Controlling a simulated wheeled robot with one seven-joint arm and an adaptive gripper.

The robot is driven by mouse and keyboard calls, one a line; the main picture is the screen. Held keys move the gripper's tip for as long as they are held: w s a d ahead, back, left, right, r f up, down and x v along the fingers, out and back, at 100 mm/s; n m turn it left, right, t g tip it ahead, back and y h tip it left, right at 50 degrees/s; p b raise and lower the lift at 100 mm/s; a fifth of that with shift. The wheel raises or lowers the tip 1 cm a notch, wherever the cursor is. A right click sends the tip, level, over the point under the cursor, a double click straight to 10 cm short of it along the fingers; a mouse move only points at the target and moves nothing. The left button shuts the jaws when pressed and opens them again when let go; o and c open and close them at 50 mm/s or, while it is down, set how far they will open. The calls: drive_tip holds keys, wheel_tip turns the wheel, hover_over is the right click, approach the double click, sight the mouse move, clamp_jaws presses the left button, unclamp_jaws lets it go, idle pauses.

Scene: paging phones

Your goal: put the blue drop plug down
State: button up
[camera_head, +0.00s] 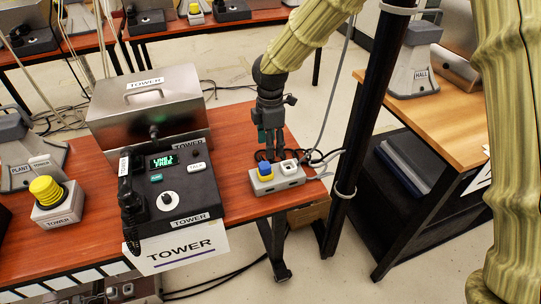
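The blue drop plug (265,169) shows as a small blue block at the left socket of a grey-white outlet box (278,182), near the right end of the red-brown table. My gripper (270,153) points down just above and behind the box. Its fingertips end close to the blue plug's top in the picture. I cannot tell whether they touch the plug, or how far apart they are. Whether the plug is fully seated in the socket is also unclear.
A black phone console (170,195) labelled TOWER stands left of the box, before a metal case (150,105). A yellow-button box (57,205) is further left. Cables lie behind the outlet box. A black post (365,110) stands to the right.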

drive_tip(key=shift+r, duration=1.9)
drive_tip(key=shift+f, duration=0.1)
idle(0.6)
